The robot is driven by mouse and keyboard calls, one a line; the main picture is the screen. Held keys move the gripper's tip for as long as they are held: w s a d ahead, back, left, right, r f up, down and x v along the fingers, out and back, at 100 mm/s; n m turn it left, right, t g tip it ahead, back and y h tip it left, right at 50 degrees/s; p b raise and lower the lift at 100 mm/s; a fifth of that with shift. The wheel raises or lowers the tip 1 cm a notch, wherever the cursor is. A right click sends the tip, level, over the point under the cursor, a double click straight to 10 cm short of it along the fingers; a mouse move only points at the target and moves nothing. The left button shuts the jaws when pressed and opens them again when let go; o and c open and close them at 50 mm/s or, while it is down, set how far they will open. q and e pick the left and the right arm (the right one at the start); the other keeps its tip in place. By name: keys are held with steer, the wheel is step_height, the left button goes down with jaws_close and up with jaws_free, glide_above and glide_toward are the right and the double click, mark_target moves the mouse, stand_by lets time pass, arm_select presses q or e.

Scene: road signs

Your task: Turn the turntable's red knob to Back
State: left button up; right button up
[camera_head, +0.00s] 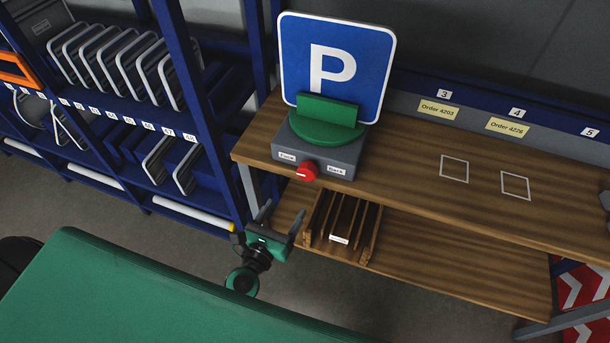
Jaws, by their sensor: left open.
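The turntable is a grey box (334,158) with a green round plate (318,132) on top, at the left end of the wooden bench. A blue parking sign (345,62) with a white P stands upright in the plate's green holder (327,109), its face towards me. The red knob (307,171) is on the box's front, between a left label (286,156), which seems to read Face, and the Back label (336,170). A pale mark shows on the knob. My left gripper (281,214) is open and empty, below and left of the knob, apart from it. My right gripper is not clearly visible.
The wooden bench (400,160) has order labels along its back and two white outlined squares. A slotted wooden rack (345,215) is on the lower shelf. A blue shelving unit (190,90) with several sign blanks stands left. My green body fills the lower left.

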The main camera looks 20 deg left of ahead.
mark_target(305, 175)
arm_select(q)
steer(key=w+p, duration=0.1)
steer(key=w, duration=0.2)
steer(key=w+d+p, duration=0.1)
steer(key=w, duration=0.3)
steer(key=w+p, duration=0.1)
steer(key=w, duration=0.3)
steer(key=shift+d, duration=0.2)
steer(key=shift+w, duration=0.55)
steer(key=shift+c, duration=0.2)
steer(key=c, duration=0.9)
